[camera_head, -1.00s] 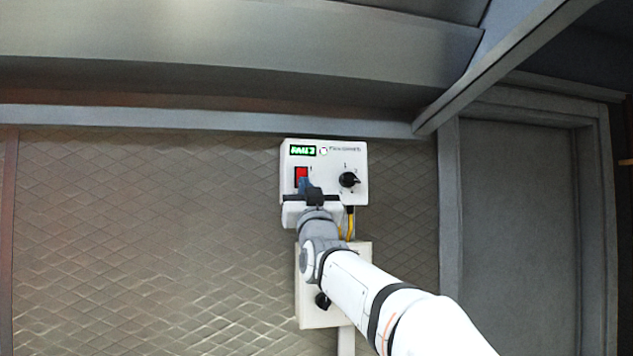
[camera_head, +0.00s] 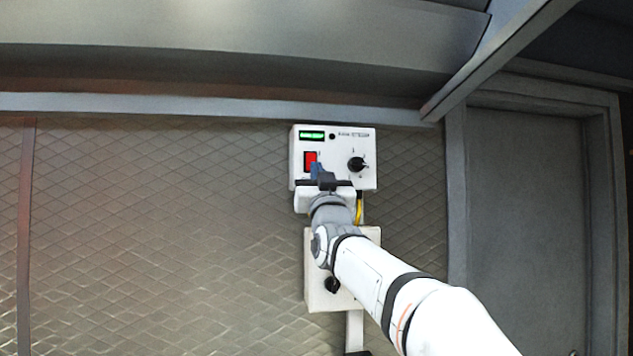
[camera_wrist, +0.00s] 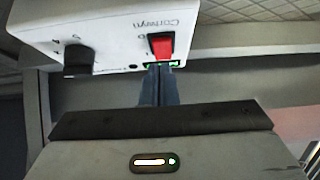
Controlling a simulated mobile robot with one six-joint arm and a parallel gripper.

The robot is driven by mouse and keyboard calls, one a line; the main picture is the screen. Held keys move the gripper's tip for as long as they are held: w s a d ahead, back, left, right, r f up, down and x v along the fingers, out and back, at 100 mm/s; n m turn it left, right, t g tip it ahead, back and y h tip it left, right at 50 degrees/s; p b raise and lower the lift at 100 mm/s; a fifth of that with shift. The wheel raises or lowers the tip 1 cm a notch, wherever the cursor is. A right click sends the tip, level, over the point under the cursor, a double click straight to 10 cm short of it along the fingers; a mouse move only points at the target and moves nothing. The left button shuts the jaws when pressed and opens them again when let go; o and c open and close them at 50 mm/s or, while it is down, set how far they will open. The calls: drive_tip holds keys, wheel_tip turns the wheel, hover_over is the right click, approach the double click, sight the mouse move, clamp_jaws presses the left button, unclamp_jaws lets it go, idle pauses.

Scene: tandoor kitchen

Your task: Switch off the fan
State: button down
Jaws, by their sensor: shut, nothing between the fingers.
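A white control box (camera_head: 335,183) is on the wall in the head view. It carries a red rocker switch (camera_head: 310,158), a lit green display (camera_head: 311,135) with unreadable text, a small dark lamp (camera_head: 332,136) and a black knob (camera_head: 357,164). My gripper (camera_head: 316,169) is shut and empty, its blue-grey fingertips overlapping the lower edge of the switch. In the wrist view the box appears inverted, with the red switch (camera_wrist: 161,46) just beyond my shut fingertips (camera_wrist: 161,68) and the knob (camera_wrist: 80,60) to the left. I cannot tell whether the fingertips touch the switch.
A second white box (camera_head: 318,295) with a dark knob (camera_head: 332,285) is below the control box, partly behind my arm. Yellow cables (camera_head: 359,208) run between them. A hood (camera_head: 230,65) overhangs above. A grey door (camera_head: 525,225) is at right. The quilted wall left is bare.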

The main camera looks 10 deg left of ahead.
drive_tip(key=b+v, duration=0.6)
drive_tip(key=v, duration=0.5)
drive_tip(key=shift+w+f+b, duration=0.15)
drive_tip(key=shift+f+b, duration=0.15)
drive_tip(key=shift+f, duration=0.2)
drive_tip(key=shift+a, duration=0.15)
drive_tip(key=s+d+f+m+g+h, duration=0.15)
drive_tip(key=d+f+g+h, duration=0.5)
drive_tip(key=f, duration=0.85)
drive_tip(key=s+d+f+g+h, duration=0.1)
drive_tip(key=s+d+f+g, duration=0.15)
drive_tip(key=d+f, duration=0.9)
drive_tip(key=s+d+f+m+g+h, duration=0.1)
drive_tip(key=s+d+f+g, duration=0.2)
drive_tip(key=s+f, duration=0.5)
drive_tip(key=s+d+f+m+g+h, duration=0.1)
drive_tip(key=s+d+f+g, duration=0.2)
drive_tip(key=s+f, duration=0.5)
drive_tip(key=s+d+f+m+g+h, duration=0.1)
drive_tip(key=s+d+f+g, duration=0.2)
drive_tip(key=f, duration=0.8)
drive_tip(key=s+g, duration=0.2)
drive_tip(key=s, duration=0.2)
drive_tip(key=shift+s+d, duration=0.4)
drive_tip(key=shift+f+h, duration=0.1)
drive_tip(key=shift+h, duration=0.15)
